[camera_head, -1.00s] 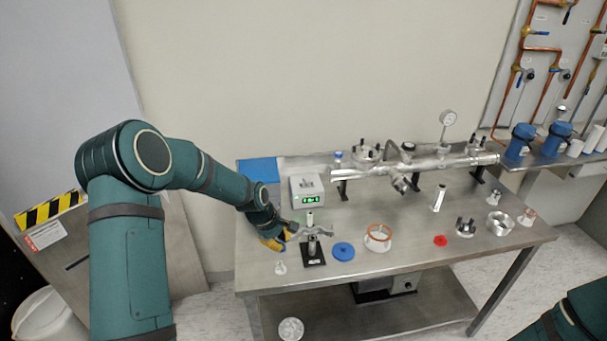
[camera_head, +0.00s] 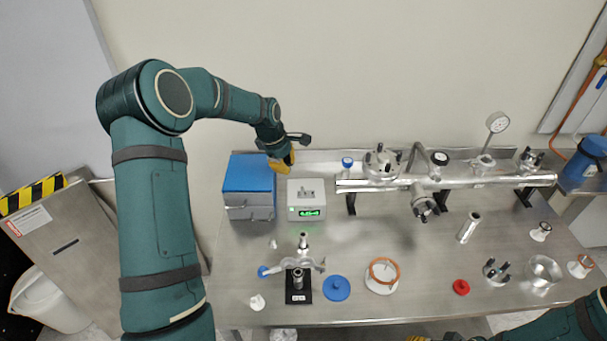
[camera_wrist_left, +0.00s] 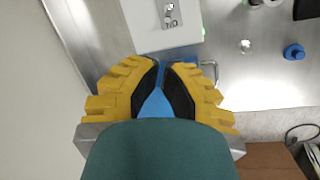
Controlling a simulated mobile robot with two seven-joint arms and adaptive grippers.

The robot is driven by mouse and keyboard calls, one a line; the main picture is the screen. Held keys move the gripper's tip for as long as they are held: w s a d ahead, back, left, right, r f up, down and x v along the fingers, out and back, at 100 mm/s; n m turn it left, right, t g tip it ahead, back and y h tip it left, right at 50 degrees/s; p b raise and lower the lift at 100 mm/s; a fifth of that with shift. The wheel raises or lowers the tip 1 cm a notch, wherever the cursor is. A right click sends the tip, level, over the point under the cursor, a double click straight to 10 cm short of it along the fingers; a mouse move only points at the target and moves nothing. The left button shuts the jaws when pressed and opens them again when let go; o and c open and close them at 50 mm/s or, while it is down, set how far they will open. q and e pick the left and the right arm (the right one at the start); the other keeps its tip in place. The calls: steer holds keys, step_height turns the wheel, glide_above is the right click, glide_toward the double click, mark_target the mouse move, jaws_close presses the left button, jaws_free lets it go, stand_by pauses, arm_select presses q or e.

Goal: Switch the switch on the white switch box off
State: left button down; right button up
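The white switch box (camera_head: 306,212) stands on the metal table, with a lit green display on its front and a small switch panel (camera_head: 307,191) on top. The box also shows in the left wrist view (camera_wrist_left: 145,40), with the panel (camera_wrist_left: 170,16) at the top edge. The switch position is too small to tell. My left gripper (camera_head: 284,168) is above and behind the box's left side, near the blue-topped box. In the left wrist view, its yellow fingertips (camera_wrist_left: 163,62) are nearly together, with nothing between them. My right gripper (camera_head: 432,338) barely shows at the bottom edge.
The blue-topped box (camera_head: 249,174) stands just left of the switch box. A metal tube assembly (camera_head: 450,183) runs along the back to the right. A clamp stand (camera_head: 298,291), blue disc (camera_head: 336,288) and orange-ringed part (camera_head: 383,276) stand in front.

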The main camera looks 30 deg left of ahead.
mark_target(297, 190)
arm_select(q)
steer(key=shift+w, duration=0.1)
steer(key=shift+r, duration=0.1)
steer(key=x, duration=1)
